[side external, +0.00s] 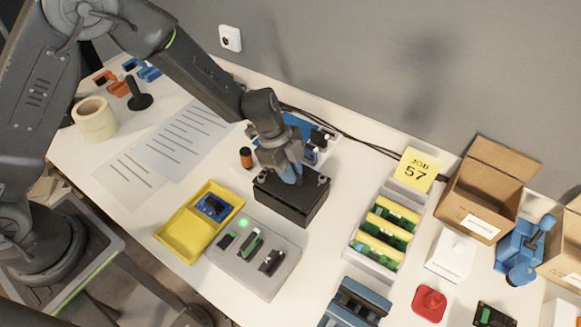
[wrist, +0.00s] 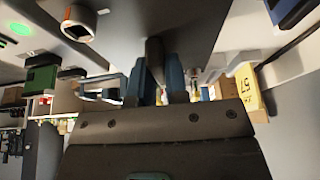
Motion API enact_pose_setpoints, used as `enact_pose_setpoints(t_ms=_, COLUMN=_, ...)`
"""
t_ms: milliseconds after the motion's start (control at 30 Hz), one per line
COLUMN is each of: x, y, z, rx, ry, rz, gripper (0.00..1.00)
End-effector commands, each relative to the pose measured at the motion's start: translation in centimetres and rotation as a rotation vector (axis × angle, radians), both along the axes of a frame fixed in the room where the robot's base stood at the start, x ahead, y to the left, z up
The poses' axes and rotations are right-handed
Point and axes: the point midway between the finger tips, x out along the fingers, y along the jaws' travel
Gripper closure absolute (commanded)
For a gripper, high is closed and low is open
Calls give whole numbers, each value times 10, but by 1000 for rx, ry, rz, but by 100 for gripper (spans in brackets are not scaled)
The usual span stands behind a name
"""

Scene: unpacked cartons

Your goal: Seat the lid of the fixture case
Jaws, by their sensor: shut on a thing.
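The fixture case (side external: 293,208) is a black box on the white table, in the middle of the side external view. Its dark, flat lid (side external: 305,187) is at the top of the case. Small metal pieces show near two of its corners. My gripper (side external: 290,178) is above the lid and points down. In the wrist view my blue fingers (wrist: 155,84) are shut on a dark upright knob (wrist: 155,55), with the broad grey lid (wrist: 190,25) beyond it. I cannot tell whether the lid rests flush on the case or sits slightly above it.
A grey fixture (side external: 258,268) with a green light and a yellow tray (side external: 185,236) stand in front of the case. A blue-based device (side external: 312,140) stands close behind. A rack of green boards (side external: 385,237) is to the right, with clear table between.

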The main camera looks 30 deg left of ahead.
Motion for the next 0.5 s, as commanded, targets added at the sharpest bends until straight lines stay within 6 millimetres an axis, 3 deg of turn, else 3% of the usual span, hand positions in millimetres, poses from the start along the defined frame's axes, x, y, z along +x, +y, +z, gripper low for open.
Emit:
enact_pose_setpoints(t_ms=433, x=0, y=0, z=-13, rx=0, ry=1, rz=0, gripper=100)
enact_pose_setpoints(t_ms=467, x=0, y=0, z=-13, rx=0, ry=0, rz=0, gripper=85)
enact_pose_setpoints(t_ms=500, x=0, y=0, z=-13, rx=0, ry=0, rz=0, gripper=81)
